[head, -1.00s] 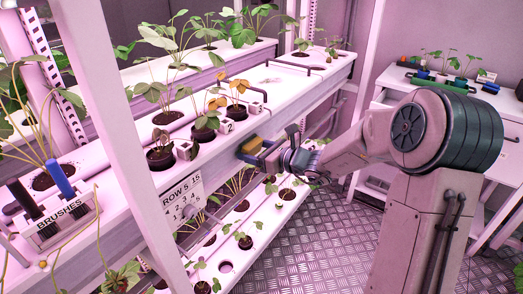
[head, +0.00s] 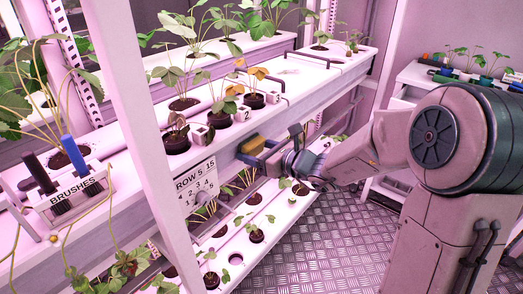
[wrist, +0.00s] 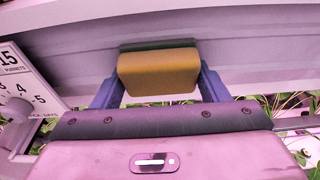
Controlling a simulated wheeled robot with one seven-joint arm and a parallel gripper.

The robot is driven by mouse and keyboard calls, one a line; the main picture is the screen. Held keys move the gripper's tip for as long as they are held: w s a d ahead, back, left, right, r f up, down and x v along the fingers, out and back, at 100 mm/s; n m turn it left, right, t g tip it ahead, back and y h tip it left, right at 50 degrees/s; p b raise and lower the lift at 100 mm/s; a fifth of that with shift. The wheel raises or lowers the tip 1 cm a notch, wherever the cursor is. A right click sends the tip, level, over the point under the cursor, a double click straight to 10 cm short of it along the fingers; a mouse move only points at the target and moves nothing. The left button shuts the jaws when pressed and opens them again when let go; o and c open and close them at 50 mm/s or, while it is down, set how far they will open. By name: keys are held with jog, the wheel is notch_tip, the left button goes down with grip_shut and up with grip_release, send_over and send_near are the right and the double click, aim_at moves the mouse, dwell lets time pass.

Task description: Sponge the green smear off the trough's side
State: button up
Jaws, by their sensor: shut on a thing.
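My gripper (head: 268,155) is shut on a yellow-brown sponge (wrist: 158,72) with a dark green edge. The sponge also shows in the head view (head: 252,143), at the outer side of the upper trough (head: 222,157). In the wrist view the sponge's dark edge lies against or very close to the pale trough side (wrist: 60,45); I cannot tell firm contact. I see no green smear apart from the sponge's green edge; the sponge and fingers hide that patch of wall.
A row sign with numbers (head: 196,188) hangs on the trough side, left of my gripper. A brushes holder (head: 80,190) stands at the left. Potted plants line the trough top, and a lower planted trough (head: 270,222) runs below. Metal floor (head: 330,240) is open at right.

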jog(key=shift+s+a, duration=0.15)
jog(key=s+d, duration=0.1)
jog(key=d, duration=0.1)
jog(key=s+d+f, duration=0.1)
jog(key=d, duration=0.1)
jog(key=shift+s+d, duration=0.1)
jog(key=shift+s, duration=0.2)
jog(key=shift+s+d+f, duration=0.15)
jog(key=shift+s+d, duration=0.2)
jog(key=shift+s+d+f, duration=0.2)
jog(key=shift+s+d, duration=0.25)
jog(key=shift+d, duration=0.15)
jog(key=shift+s+d+f, duration=0.15)
jog(key=shift+s+d, duration=0.3)
jog(key=shift+d, duration=0.1)
